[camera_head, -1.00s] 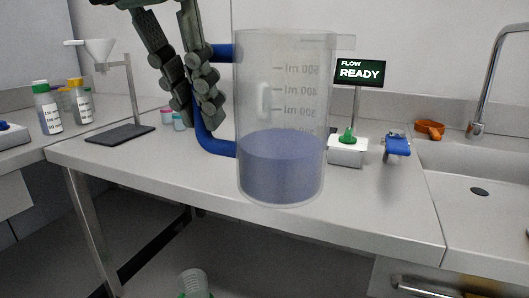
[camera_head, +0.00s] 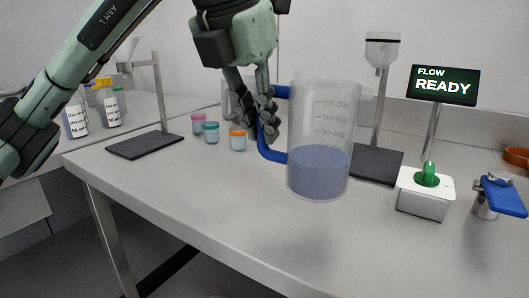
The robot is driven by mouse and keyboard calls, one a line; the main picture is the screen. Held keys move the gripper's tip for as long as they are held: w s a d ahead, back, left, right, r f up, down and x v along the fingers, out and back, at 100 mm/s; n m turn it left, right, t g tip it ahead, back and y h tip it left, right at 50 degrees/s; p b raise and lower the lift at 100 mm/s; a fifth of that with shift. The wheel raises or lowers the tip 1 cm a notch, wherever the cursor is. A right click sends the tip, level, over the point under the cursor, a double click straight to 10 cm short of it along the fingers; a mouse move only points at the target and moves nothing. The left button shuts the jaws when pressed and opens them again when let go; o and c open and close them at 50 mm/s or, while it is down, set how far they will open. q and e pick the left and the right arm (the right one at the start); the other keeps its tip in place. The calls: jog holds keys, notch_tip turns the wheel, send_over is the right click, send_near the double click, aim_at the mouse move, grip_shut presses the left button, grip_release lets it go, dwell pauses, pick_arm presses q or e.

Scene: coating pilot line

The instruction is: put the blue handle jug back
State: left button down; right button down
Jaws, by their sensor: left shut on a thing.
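The blue handle jug (camera_head: 318,165) is a clear beaker with a scale and blue-violet liquid in its lower half. It is upright in the middle of the head view, with its blue handle on the left. My left gripper (camera_head: 267,118) is shut on that handle, its dark fingers around the upright part. The jug appears to be held above the bench (camera_head: 230,205), with a soft shadow below it; the exact gap is hard to judge. My right gripper is not in view.
Small lidded jars (camera_head: 237,139) stand left of the jug. To the right are a stand with a dark base (camera_head: 376,164), a white box with a green knob (camera_head: 425,192), the READY sign (camera_head: 443,85) and a blue-topped item (camera_head: 499,195).

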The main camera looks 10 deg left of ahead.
pick_arm(q)
jog(key=x, duration=0.4)
jog(key=a+x, duration=0.1)
jog(key=x, duration=0.1)
jog(key=shift+w+a, duration=0.1)
jog(key=shift+w, duration=0.15)
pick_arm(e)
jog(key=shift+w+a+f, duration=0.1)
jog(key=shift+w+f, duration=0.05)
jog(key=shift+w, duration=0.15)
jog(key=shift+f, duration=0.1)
pick_arm(q)
jog(key=c, duration=2)
grip_release()
jog(key=shift+f, duration=0.15)
jog(key=o, duration=0.5)
jog(key=shift+c, duration=0.2)
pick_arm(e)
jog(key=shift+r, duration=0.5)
